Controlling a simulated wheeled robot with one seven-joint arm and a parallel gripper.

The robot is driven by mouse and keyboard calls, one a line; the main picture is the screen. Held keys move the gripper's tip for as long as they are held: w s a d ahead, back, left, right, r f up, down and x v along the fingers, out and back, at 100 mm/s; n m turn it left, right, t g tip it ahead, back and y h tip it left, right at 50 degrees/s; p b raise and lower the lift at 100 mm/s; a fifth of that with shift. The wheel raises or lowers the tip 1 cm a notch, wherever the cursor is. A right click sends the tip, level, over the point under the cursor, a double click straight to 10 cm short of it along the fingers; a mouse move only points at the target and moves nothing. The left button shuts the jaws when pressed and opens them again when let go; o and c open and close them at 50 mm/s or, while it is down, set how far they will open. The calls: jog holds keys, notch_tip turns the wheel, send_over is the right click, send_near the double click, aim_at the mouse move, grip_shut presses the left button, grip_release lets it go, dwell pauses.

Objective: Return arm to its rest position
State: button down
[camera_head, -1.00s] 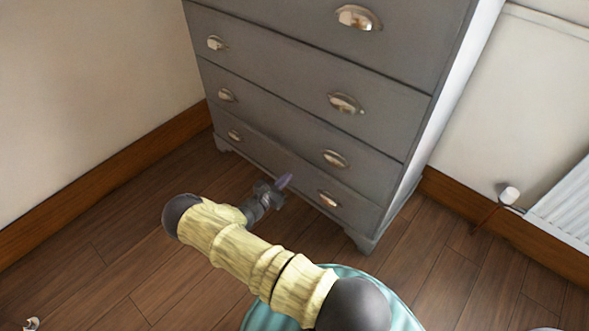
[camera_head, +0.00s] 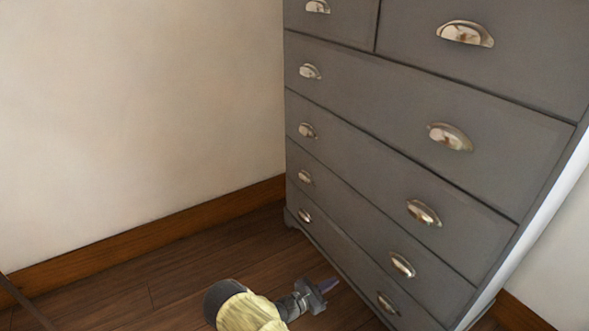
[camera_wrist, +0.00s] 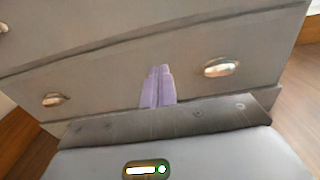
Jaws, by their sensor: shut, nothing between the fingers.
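My gripper (camera_head: 325,288) is low at the bottom of the head view, just in front of the lower drawers of a grey chest of drawers (camera_head: 430,95). In the wrist view, its two purple fingers (camera_wrist: 158,88) are together with nothing between them. They point at the chest's drawer front (camera_wrist: 110,75), which has a cup handle on either side of the fingers. Only the pale yellow end part of my arm shows in the head view; the rest is below the frame. I cannot tell the exact gap between the fingertips and the chest.
The chest stands close on the right, all its drawers shut. A cream wall (camera_head: 130,110) with a brown skirting board (camera_head: 150,238) runs behind it on the left. The wooden floor (camera_head: 150,290) left of my gripper is clear. A thin dark edge shows at far left.

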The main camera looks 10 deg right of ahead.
jog(key=s+a+r+m+g+y+p, duration=0.1)
jog(key=s+a+r+m+g+y, duration=0.1)
jog(key=s+r+m+y, duration=0.75)
jog(key=s+a+r+m+g+y+p, duration=0.1)
jog(key=s+r+m, duration=0.4)
jog(key=r, duration=0.9)
jog(key=s+a+r+m+g+y+p, duration=0.2)
jog(key=s+r+m+y, duration=0.5)
jog(key=r, duration=0.4)
notch_tip(320, 180, up, 38)
jog(key=w+m+h+p, duration=0.1)
jog(key=p, duration=3.6)
jog(key=shift+w+p, duration=0.15)
jog(key=shift+p, duration=0.15)
jog(key=shift+a, duration=0.1)
jog(key=shift+w, duration=0.1)
